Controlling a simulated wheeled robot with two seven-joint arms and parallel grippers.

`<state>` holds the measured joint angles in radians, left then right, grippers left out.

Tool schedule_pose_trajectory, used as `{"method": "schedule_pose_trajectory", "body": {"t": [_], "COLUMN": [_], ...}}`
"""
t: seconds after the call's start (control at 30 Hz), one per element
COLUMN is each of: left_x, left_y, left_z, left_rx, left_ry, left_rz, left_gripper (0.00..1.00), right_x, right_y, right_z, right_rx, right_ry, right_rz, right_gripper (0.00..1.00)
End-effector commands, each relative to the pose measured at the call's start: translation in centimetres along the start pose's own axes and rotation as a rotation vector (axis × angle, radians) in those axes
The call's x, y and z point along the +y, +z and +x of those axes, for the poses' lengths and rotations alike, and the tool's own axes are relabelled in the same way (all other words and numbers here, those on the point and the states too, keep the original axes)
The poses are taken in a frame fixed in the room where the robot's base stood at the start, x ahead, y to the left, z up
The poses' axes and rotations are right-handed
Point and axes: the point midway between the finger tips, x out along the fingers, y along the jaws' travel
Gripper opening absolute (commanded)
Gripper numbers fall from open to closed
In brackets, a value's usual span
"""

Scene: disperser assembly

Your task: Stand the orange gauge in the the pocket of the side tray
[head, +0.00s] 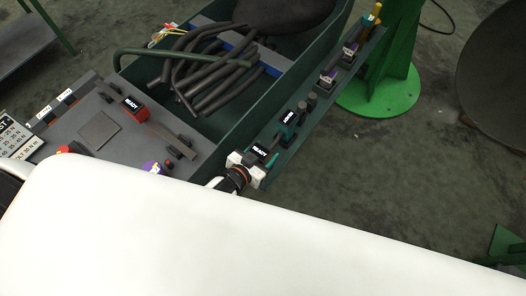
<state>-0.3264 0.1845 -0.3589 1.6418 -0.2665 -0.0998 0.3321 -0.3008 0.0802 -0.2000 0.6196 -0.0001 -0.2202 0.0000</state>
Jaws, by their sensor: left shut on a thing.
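My left gripper (245,162) is at the near end of the narrow green side tray (313,112). It is shut on a small device with a black READY display (259,151). The jaws hide most of this device's body, so I cannot tell if it is the orange gauge. It is over or beside the tray's near end; I cannot tell whether it touches. Teal (288,124), purple (328,75) and yellow (371,18) devices stand along the tray. The pocket is not clearly visible. My right gripper is not in view.
A red device with a READY display (132,103) is on the grey worktop (75,125) at left. A green bin (235,108) with black hoses (205,75) lies beside the tray. A bright green post base (380,95) stands right. My white body covers the foreground.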

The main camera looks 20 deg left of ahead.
Motion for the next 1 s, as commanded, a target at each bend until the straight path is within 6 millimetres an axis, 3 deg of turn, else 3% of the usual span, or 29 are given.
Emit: {"method": "schedule_pose_trajectory", "body": {"t": [0.1,0.13,0.3,0.67,1.0], "left_x": [0.0,0.0,0.0,0.0,0.0], "left_y": [0.2,0.2,0.2,-0.1,-0.2], "left_z": [0.0,0.0,0.0,-0.7,-7.4], "left_rx": [-0.005,-0.005,-0.004,0.002,0.002], "left_ry": [0.000,0.000,0.000,0.000,0.000], "left_rz": [0.000,0.000,0.000,0.000,0.001], "left_gripper": [0.05,0.56,0.80,0.80,0.80], "right_x": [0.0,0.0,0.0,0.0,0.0], "right_y": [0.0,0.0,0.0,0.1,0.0], "right_z": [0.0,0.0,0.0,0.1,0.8], "right_rx": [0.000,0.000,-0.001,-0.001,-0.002], "right_ry": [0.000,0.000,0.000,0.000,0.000], "right_rz": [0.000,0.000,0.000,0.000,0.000], "right_gripper": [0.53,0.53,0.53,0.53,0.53]}}
